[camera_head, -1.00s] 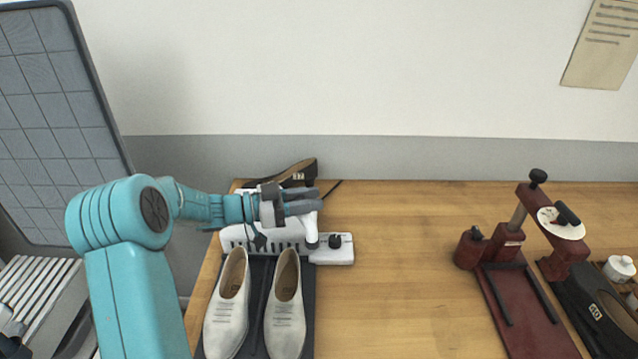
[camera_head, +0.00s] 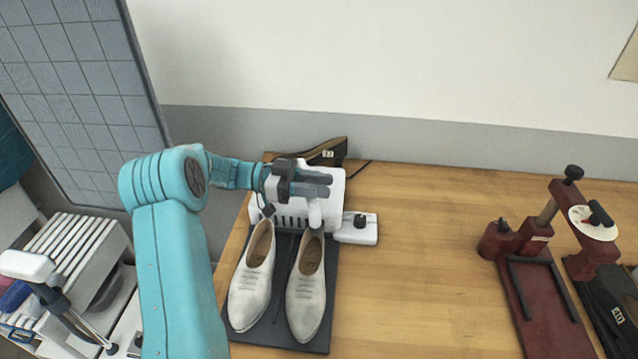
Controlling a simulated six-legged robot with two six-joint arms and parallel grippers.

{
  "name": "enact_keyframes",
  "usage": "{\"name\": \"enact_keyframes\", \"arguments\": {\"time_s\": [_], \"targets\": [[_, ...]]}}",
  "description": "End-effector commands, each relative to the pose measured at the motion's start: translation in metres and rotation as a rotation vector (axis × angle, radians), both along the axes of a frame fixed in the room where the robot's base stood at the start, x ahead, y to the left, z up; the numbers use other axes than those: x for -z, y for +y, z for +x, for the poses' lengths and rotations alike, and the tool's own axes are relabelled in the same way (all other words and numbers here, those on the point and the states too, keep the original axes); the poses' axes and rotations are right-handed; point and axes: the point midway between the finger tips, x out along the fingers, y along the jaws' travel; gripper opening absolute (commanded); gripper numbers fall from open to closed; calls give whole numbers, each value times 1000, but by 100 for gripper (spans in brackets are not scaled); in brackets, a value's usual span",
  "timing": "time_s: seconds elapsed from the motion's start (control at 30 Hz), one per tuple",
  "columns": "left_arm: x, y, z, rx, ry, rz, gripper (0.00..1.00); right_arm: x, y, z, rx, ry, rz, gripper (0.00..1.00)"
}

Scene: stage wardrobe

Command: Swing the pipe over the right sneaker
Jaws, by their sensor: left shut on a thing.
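The white dryer (camera_head: 334,190) stands at the back left of the wooden table. Its short white pipe (camera_head: 315,214) points toward me, at the heel end of the right sneaker (camera_head: 307,290). From this view I cannot tell how far the pipe reaches over the opening. The left sneaker (camera_head: 250,287) lies beside it, toe toward me. Both pale shoes are on a dark mat (camera_head: 280,329). My left gripper (camera_head: 325,184) is shut on the pipe at its upper end and hides part of it and of the dryer. My right gripper is not in view.
A white block with a black knob (camera_head: 360,222) juts out right of the dryer. A brown shoe (camera_head: 322,152) lies behind it. A dark red press (camera_head: 540,270) stands at the right. The middle of the table (camera_head: 420,270) is clear.

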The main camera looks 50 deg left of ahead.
Motion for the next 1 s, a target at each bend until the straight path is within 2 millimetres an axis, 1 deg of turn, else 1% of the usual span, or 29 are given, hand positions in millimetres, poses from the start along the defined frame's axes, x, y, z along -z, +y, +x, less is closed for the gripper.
{"name": "enact_keyframes", "arguments": {"time_s": [0.03, 0.07, 0.1, 0.17, 0.43, 0.57, 0.67, 1.0], "targets": [[-4, 0, 0, 0, -10, -3, 0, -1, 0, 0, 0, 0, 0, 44], [-4, 0, 0, 0, -10, -3, 0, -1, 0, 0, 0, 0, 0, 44], [-4, 0, 0, 0, -10, -3, 34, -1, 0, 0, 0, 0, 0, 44], [-4, 0, 0, 0, -10, -3, 54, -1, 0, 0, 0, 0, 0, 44], [-2, 0, 0, -1, -4, -2, 54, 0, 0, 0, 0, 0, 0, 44], [0, 7, -4, -2, -4, -2, 54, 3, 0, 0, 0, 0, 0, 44], [1, 21, -15, -5, -4, -1, 54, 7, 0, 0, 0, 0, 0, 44], [1, 95, -69, -5, -6, 2, 54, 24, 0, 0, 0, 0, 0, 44]]}}
